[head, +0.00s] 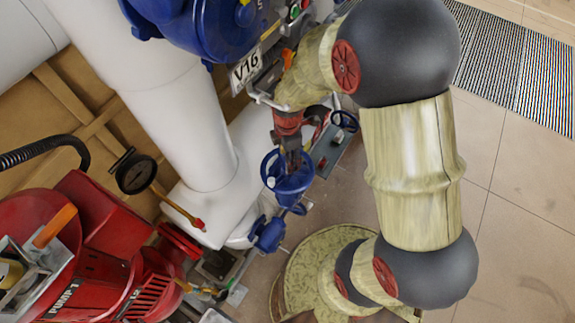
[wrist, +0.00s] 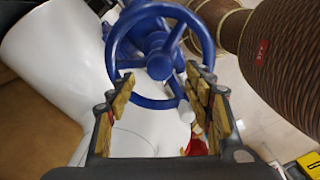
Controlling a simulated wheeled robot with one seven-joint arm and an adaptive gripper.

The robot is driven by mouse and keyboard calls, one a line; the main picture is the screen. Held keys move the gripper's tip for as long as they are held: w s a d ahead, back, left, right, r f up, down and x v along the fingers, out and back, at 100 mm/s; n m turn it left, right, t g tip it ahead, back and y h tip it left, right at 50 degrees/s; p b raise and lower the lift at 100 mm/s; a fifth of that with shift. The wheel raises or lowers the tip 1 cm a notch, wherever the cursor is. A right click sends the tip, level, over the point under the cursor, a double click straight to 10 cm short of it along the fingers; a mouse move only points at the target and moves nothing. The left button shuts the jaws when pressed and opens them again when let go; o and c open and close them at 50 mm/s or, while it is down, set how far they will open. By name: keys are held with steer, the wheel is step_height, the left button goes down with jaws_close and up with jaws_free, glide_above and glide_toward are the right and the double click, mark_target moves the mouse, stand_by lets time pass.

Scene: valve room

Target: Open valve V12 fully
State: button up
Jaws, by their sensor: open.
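A blue handwheel valve (head: 290,186) sits low beside the white pipe in the head view. No V12 label is readable in either view, so I cannot tell whether this is V12. My gripper (head: 292,160) points down at this wheel and hides part of it. In the wrist view the spoked blue wheel (wrist: 160,66) fills the upper middle, its lower rim between the two fingers in the picture. My gripper (wrist: 162,88) is open, with its fingers apart on either side of that rim. I cannot tell whether they touch it.
A tag reading V16 (head: 246,68) hangs below a large blue housing (head: 215,25). A second, small handwheel (head: 345,120) is to the right. Tiled floor (head: 515,200) lies open at right.

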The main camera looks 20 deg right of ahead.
steer(key=m, duration=0.5)
steer(key=shift+m, duration=0.3)
steer(key=m, duration=0.5)
steer(key=shift+m+b, duration=0.3)
steer(key=shift+m, duration=0.1)
steer(key=m, duration=0.5)
steer(key=shift+m, duration=0.3)
steer(key=m, duration=0.5)
steer(key=shift+m, duration=0.3)
steer(key=shift+f+b, duration=0.1)
steer(key=shift+b, duration=0.2)
steer(key=shift+f+b, duration=2.1)
steer(key=shift+f, duration=0.85)
steer(key=shift+s+f, duration=0.2)
steer(key=shift+f, duration=0.05)
